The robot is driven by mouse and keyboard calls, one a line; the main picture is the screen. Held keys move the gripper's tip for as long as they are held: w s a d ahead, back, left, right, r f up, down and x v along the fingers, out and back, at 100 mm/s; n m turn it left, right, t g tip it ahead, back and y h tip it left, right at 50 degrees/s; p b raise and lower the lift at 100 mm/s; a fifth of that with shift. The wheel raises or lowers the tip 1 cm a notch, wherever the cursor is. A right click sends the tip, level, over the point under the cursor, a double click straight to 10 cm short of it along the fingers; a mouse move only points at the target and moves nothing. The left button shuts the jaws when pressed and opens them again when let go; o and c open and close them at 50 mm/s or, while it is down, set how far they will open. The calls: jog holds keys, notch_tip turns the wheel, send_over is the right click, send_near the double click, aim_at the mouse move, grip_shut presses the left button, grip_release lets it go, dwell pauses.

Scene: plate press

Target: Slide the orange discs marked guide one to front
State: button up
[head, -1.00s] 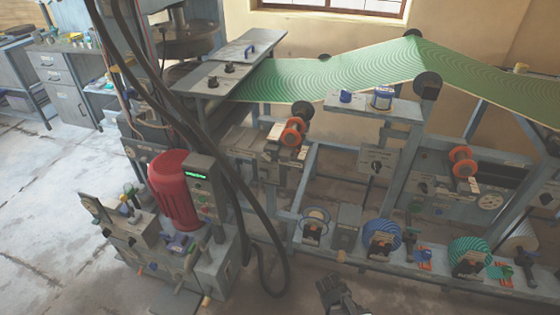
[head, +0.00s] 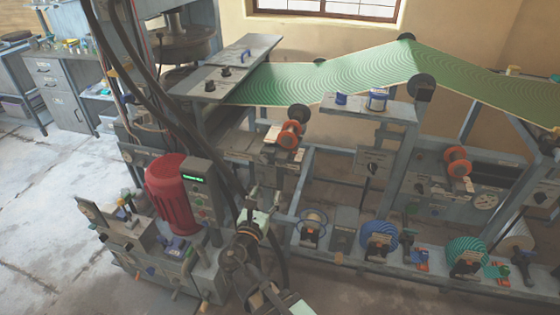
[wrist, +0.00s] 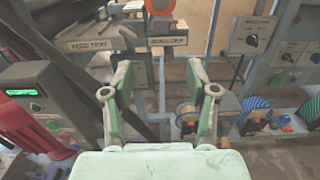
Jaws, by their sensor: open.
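A pair of orange discs (head: 290,134) sits on a small mount below the green patterned sheet, left of centre in the head view. Their orange also shows at the top of the wrist view (wrist: 160,8), cut by the edge. The small label below them there is too blurred to read surely. A second orange pair (head: 457,162) is farther right on a grey panel. My gripper (head: 264,198) is open and empty, lower and to the left of the first pair in the head view. In the wrist view its two pale green fingers (wrist: 158,75) stand apart, below the discs.
A red motor (head: 170,192) and control box stand left of my gripper, with dark cables close by. A feed tray (wrist: 88,47) is beside the discs. Blue and green reels (head: 380,240) line the lower rail. The green sheet (head: 340,80) stretches above.

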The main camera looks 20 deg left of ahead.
aim_at(281, 161)
jog(key=w, duration=0.5)
jog(key=w+p, duration=0.1)
jog(key=w, duration=0.5)
jog(key=w+a+p, duration=0.1)
jog(key=w, duration=0.5)
jog(key=shift+w, duration=0.1)
